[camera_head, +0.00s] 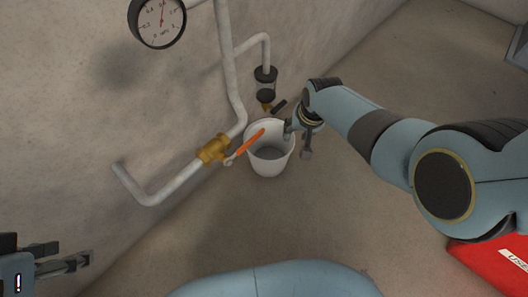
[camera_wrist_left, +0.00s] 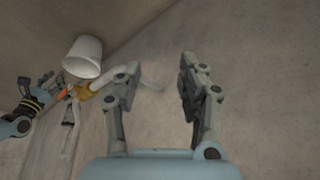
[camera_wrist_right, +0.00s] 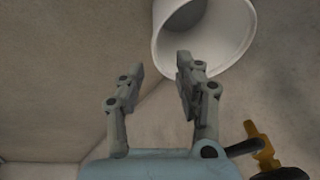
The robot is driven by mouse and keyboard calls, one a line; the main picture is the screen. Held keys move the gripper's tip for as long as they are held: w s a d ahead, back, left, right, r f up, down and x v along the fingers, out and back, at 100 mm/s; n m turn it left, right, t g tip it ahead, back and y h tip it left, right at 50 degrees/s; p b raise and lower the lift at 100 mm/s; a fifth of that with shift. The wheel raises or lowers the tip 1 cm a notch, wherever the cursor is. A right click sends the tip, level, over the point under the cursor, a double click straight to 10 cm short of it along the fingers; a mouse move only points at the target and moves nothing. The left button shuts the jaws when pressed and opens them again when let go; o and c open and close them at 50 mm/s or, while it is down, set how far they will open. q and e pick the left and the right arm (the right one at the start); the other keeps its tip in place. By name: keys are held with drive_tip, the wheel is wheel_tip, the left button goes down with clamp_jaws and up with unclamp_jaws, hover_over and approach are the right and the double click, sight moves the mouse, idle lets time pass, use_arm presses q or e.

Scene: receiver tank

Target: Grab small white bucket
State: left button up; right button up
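The small white bucket (camera_head: 267,168) stands on the floor by the wall, below the pipe outlet. It also shows in the left wrist view (camera_wrist_left: 83,57) and, close up, in the right wrist view (camera_wrist_right: 225,38). My right gripper (camera_head: 297,141) is open at the bucket's right rim. One finger appears over the bucket's opening and the other is outside it; whether either touches the wall I cannot tell. In the right wrist view the gripper (camera_wrist_right: 161,68) has nothing between its fingers. My left gripper (camera_head: 62,257) is open and empty at the lower left, far from the bucket.
A brass valve (camera_head: 213,149) with an orange handle (camera_head: 250,141) reaches over the bucket's left side. White pipes (camera_head: 228,65) and a pressure gauge (camera_head: 160,20) are on the wall. A red box (camera_head: 487,262) lies at the lower right. The floor right of the bucket is clear.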

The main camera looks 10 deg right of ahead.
sight(291, 143)
drive_tip(key=b+x, duration=0.3)
drive_tip(key=x, duration=0.1)
drive_tip(key=shift+w+r, duration=0.1)
drive_tip(key=shift+w, duration=0.05)
drive_tip(key=shift+w+f+b, duration=0.15)
drive_tip(key=shift+f+b, duration=0.25)
drive_tip(key=shift+f, duration=0.15)
use_arm(q)
wheel_tip(291, 143, down, 6)
drive_tip(key=w+t, duration=0.1)
drive_tip(key=t, duration=0.4)
drive_tip(key=shift+w+d+f, duration=0.15)
drive_tip(key=shift+w, duration=0.05)
use_arm(e)
drive_tip(key=shift+w+f, duration=0.15)
drive_tip(key=shift+f, duration=0.05)
